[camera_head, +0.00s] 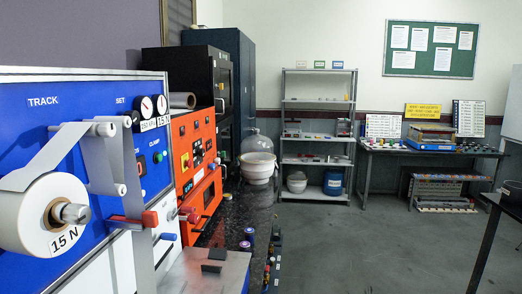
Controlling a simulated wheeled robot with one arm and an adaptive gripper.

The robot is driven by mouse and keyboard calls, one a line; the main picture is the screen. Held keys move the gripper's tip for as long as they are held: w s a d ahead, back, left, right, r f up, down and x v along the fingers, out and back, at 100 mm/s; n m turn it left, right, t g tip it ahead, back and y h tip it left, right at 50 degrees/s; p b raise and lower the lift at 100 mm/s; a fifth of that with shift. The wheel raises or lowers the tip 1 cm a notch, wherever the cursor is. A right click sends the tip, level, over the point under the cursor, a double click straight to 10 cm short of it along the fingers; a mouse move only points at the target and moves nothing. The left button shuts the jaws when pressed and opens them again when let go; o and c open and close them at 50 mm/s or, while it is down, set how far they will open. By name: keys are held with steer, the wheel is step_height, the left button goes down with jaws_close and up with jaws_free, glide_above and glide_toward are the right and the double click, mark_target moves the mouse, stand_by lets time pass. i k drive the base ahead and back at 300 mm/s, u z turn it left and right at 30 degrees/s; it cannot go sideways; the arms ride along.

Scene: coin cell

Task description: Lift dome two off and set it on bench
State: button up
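A clear glass dome (257,141) stands at the far end of a dark speckled bench (232,212), over a pale round bowl-like base (258,172). The dome looks upright and seated on that base. No number can be read on it, so I cannot tell whether it is dome two. No second dome is clearly visible. My gripper is not in view.
A blue machine with a white tape roll (45,215) fills the left front, beside an orange unit (194,165). Small coloured items (249,231) line the bench edge. Metal shelves (318,138) and a dark table (382,147) stand behind. The grey floor (375,245) is clear.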

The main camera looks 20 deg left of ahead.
mark_target(256, 148)
steer(key=u, duration=0.3)
steer(key=i, duration=5.8)
steer(key=u, duration=3.4)
